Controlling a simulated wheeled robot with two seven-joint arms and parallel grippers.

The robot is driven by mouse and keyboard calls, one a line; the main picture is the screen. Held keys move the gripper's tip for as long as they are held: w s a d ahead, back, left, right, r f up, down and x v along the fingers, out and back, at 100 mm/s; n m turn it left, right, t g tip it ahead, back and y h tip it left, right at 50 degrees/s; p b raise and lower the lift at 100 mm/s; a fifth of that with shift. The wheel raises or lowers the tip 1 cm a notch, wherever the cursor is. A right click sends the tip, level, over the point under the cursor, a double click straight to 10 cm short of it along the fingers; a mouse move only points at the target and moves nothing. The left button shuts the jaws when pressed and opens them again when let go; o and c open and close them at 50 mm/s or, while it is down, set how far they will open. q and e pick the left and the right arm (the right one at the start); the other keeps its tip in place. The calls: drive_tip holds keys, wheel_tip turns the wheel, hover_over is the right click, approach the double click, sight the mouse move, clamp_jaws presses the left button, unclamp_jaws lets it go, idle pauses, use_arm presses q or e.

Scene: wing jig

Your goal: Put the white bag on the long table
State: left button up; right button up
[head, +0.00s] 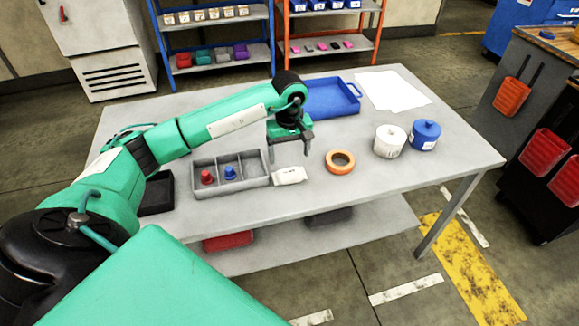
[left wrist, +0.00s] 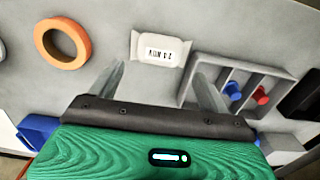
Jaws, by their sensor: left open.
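The white bag (head: 289,175) lies flat on the long table (head: 300,219), just right of the grey divided tray. It also shows in the left wrist view (left wrist: 159,49), with dark print on it, ahead of the fingertips and between their lines. My left gripper (head: 291,151) is above the table, just behind the bag in the head view. It is open and empty, and its two fingers (left wrist: 160,85) also show in the left wrist view, apart from the bag. My right gripper is not in view.
The grey divided tray (head: 246,183) holds a red and a blue piece. An orange tape ring (head: 340,161), white pot (head: 389,142), blue pot (head: 424,135), blue tray (head: 332,99) and white sheets (head: 392,90) are on the table. The front right tabletop is clear.

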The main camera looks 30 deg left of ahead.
use_arm(q)
wheel_tip(320, 180, up, 4)
drive_tip(key=shift+r, duration=0.2)
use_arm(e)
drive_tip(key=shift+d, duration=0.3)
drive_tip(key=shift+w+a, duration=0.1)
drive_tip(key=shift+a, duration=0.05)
